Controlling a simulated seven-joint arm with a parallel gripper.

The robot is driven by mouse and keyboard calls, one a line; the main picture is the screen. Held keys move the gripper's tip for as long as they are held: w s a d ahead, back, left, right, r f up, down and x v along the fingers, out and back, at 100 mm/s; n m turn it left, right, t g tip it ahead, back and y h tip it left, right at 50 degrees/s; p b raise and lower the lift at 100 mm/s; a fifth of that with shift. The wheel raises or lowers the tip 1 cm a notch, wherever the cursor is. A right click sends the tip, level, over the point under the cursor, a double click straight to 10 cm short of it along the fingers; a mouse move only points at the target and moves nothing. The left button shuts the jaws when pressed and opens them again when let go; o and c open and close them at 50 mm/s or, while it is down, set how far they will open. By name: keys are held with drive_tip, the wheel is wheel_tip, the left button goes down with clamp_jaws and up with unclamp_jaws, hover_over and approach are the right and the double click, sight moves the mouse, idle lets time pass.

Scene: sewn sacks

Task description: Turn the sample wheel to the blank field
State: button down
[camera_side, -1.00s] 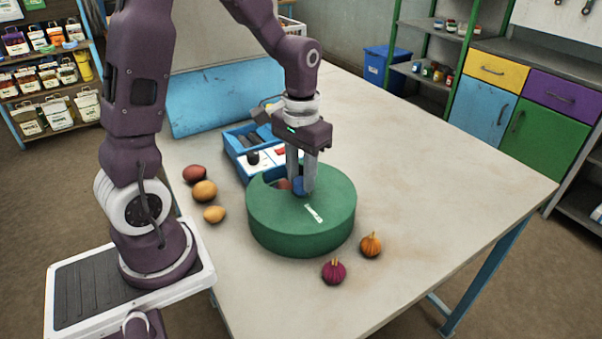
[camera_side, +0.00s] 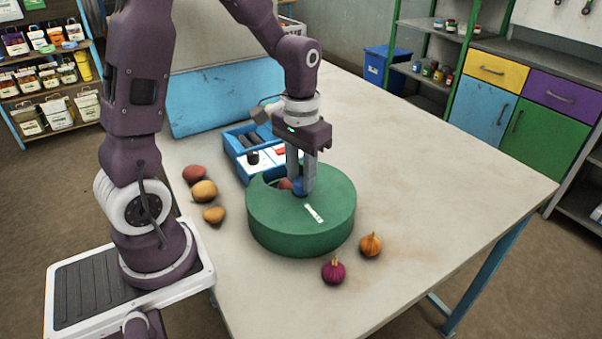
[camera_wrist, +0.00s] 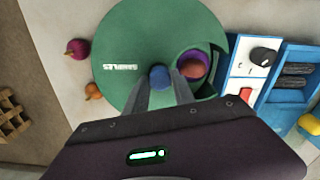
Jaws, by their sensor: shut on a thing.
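The sample wheel is a round green drum (camera_side: 300,228) on the table, its flat top bearing a white label. My gripper (camera_side: 300,190) points down at the middle of the top, its fingers closed on the small blue knob (camera_wrist: 160,77). A cut-out opening (camera_wrist: 212,72) in the top lies beside the knob, on its right in the wrist view. A reddish-purple rounded item (camera_wrist: 193,67) shows in that opening. The rest of the wheel's inside is hidden under the green top.
A blue tray with a white panel (camera_wrist: 249,66) stands close behind the drum. Potatoes (camera_side: 204,190) lie to its left. A purple onion (camera_side: 334,271) and an orange onion (camera_side: 370,244) lie at front right. The right of the table is clear.

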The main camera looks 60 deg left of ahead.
drive_tip(key=shift+m, duration=7)
drive_tip(key=c, duration=1.1)
unclamp_jaws()
drive_tip(key=shift+o, duration=0.2)
drive_tip(key=shift+r, duration=0.1)
